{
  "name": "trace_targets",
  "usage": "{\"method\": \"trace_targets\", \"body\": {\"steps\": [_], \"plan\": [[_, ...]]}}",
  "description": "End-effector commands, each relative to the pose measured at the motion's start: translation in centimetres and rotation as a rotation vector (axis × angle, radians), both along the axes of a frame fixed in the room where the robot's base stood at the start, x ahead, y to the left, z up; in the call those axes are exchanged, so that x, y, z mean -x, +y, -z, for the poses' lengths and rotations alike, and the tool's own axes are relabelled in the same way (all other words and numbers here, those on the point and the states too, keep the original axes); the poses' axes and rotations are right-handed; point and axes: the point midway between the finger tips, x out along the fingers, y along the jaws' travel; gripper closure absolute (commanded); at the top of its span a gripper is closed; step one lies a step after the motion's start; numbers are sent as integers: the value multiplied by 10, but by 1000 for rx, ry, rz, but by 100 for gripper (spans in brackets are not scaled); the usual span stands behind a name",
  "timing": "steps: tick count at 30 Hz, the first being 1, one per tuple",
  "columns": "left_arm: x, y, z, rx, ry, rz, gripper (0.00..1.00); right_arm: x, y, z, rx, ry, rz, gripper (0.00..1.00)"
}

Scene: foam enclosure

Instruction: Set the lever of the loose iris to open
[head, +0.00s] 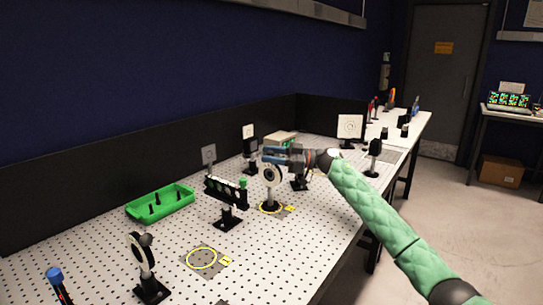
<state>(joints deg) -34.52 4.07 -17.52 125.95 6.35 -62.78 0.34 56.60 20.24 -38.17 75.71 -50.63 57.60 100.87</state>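Another round black-rimmed iris (143,252) stands on a black base at the front left. I cannot tell which one is loose, and the levers are too small to make out. My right gripper (270,155) reaches in from the right and is at the top edge of the iris in the ring. Whether it touches the iris, and whether its fingers are apart, is unclear. My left gripper is not in view.
An empty yellow ring (202,258) lies on the perforated table (265,270). A green tray (160,203) holds small black posts. A white target (350,127) and a dark-headed mount (375,148) stand farther back.

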Motion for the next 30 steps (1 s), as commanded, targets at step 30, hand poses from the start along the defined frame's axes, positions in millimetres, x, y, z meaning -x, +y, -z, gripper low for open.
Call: {"method": "trace_targets", "body": {"steps": [30], "plan": [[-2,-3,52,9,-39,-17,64,1,-78,10,0,0,0,59]]}}
